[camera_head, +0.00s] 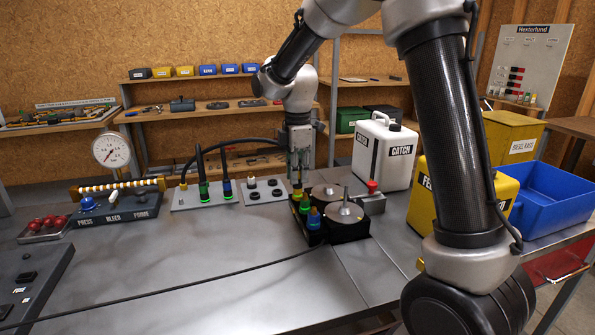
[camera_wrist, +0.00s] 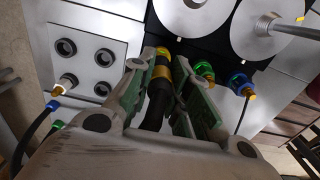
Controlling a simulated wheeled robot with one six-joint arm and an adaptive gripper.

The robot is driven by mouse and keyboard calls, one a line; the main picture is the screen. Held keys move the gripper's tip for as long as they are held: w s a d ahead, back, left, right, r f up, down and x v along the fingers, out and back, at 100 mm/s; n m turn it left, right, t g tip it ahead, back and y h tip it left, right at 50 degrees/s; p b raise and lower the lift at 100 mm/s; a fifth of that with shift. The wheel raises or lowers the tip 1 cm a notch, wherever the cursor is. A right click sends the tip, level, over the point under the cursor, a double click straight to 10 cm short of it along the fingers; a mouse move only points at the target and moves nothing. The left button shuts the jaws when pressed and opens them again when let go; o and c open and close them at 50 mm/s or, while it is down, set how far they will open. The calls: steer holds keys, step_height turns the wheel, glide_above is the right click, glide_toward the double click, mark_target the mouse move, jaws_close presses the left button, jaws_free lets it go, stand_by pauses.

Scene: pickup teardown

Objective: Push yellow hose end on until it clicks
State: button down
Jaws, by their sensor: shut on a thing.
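In the wrist view the hose end sits between the green-padded fingers, at the block's edge. The yellow fitting shows just below the fingertips in the head view (camera_head: 297,193). The fingers hide part of the joint, so I cannot tell whether it is fully seated. Green (camera_wrist: 205,72) and blue (camera_wrist: 240,84) ports stand beside it.
Green (camera_head: 204,190) and blue (camera_head: 227,187) hose ends stand on a plate at left. A plate with several dark sockets (camera_head: 250,190) is close by. Two round filters top the block. A white catch can (camera_head: 384,150) stands behind. The front bench is mostly clear.

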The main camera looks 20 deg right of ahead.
stand_by(0.8)
steer(key=c, duration=1.3)
jaws_free()
steer(key=shift+o, duration=0.2)
